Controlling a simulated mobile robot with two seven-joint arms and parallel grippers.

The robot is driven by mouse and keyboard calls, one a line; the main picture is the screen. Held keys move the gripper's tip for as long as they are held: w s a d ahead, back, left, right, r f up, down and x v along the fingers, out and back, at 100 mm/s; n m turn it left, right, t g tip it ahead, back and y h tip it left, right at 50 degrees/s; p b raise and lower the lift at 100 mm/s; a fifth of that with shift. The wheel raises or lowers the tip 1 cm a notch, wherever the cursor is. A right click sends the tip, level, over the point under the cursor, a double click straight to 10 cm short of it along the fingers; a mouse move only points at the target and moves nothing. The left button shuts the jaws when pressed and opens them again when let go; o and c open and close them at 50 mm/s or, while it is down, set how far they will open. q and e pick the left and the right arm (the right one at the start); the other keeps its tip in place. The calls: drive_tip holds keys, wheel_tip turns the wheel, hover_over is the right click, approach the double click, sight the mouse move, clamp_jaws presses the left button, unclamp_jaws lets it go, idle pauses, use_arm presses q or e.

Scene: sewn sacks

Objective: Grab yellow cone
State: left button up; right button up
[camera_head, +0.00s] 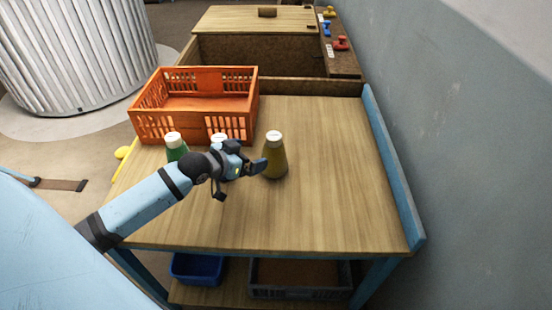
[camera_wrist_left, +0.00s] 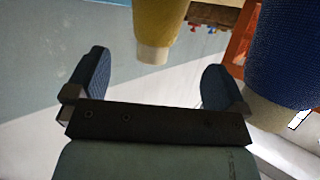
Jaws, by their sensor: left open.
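The yellow cone (camera_head: 275,160) stands upright on the wooden table, with a pale cap on top. My left gripper (camera_head: 252,158) is just left of it in the head view and partly overlaps its left edge. In the left wrist view the yellow cone (camera_wrist_left: 158,22) appears cap down, beyond and between the spread fingers. The left gripper (camera_wrist_left: 155,85) is open, with nothing between its fingers. My right gripper is not in view.
A blue cone (camera_wrist_left: 280,55) is close beside the left gripper; the arm mostly hides it in the head view. A green cone (camera_head: 175,147) stands further left. An orange crate (camera_head: 207,82) sits behind. The table's right side (camera_head: 335,170) is clear, bounded by a blue rail (camera_head: 392,165).

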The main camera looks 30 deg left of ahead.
sight(266, 152)
use_arm(q)
drive_tip(key=x, duration=0.4)
drive_tip(key=shift+a+f, duration=0.1)
drive_tip(key=x, duration=0.5)
drive_tip(key=shift+w+d+f+b, duration=0.1)
drive_tip(key=shift+d+f+b, duration=0.15)
drive_tip(key=shift+d+b, duration=0.1)
drive_tip(key=shift+c, duration=0.2)
drive_tip(key=c, duration=0.9)
drive_tip(key=shift+r, duration=0.1)
